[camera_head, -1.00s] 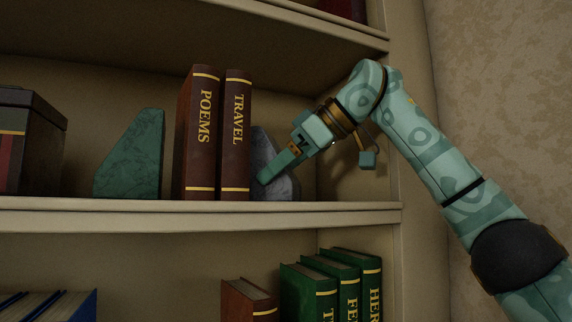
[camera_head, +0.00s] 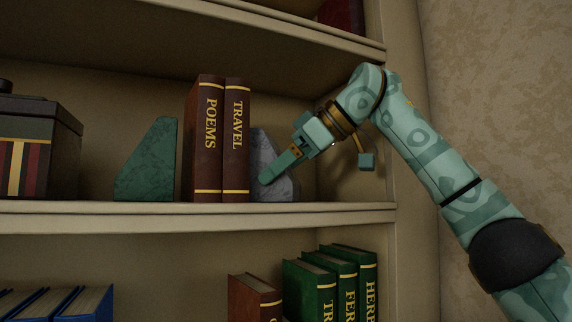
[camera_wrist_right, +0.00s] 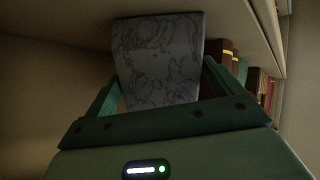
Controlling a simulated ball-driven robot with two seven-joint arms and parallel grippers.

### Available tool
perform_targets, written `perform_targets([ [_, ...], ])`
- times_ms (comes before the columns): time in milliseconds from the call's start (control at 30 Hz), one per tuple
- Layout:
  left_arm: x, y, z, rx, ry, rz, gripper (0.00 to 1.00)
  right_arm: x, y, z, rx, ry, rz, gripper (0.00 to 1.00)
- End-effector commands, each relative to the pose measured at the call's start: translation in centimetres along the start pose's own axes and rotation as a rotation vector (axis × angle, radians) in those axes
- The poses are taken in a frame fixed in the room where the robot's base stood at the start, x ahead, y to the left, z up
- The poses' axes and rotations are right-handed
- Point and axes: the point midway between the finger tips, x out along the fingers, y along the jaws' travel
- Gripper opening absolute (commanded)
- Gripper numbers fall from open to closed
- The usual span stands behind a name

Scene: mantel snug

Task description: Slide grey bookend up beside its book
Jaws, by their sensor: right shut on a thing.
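The grey bookend (camera_head: 287,181) stands on the shelf at the right of two brown books, POEMS (camera_head: 208,140) and TRAVEL (camera_head: 237,140). In the head view no gap shows between it and TRAVEL, though the finger hides part of it. My right gripper (camera_head: 267,177) is shut on the bookend, coming from the right. In the right wrist view the marbled bookend (camera_wrist_right: 158,60) sits between the two fingers. A matching green bookend (camera_head: 150,165) stands left of POEMS, with a narrow gap. My left gripper is not in view.
A dark striped box (camera_head: 38,150) stands on the shelf at far left. The shelf's right side wall is behind my right wrist. The shelf below holds blue books (camera_head: 88,304), a brown book (camera_head: 252,298) and green books (camera_head: 340,268).

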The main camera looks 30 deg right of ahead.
Motion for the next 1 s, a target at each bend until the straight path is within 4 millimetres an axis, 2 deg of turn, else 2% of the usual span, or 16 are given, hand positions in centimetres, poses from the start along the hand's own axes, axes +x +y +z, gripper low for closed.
perform_targets([
  [67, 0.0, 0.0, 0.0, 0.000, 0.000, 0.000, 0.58, 0.2, 0.0, 0.1, -0.002, -0.005, 0.001, 0.37],
  [100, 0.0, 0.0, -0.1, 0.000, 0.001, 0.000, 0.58, 0.2, 0.0, 0.1, -0.002, -0.005, 0.001, 0.99],
  [367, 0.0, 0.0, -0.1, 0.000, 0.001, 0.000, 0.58, 0.0, 0.1, 0.1, -0.001, -0.002, 0.004, 1.00],
  [467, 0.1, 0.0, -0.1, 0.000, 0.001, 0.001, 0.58, -0.7, 0.1, 0.1, -0.001, -0.001, 0.005, 1.00],
  [567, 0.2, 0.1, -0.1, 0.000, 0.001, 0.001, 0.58, -2.1, 0.1, 0.0, 0.000, 0.000, 0.007, 1.00],
  [1000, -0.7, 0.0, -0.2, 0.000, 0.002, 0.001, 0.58, -12.5, 0.2, -0.1, 0.001, -0.001, 0.005, 1.00],
])
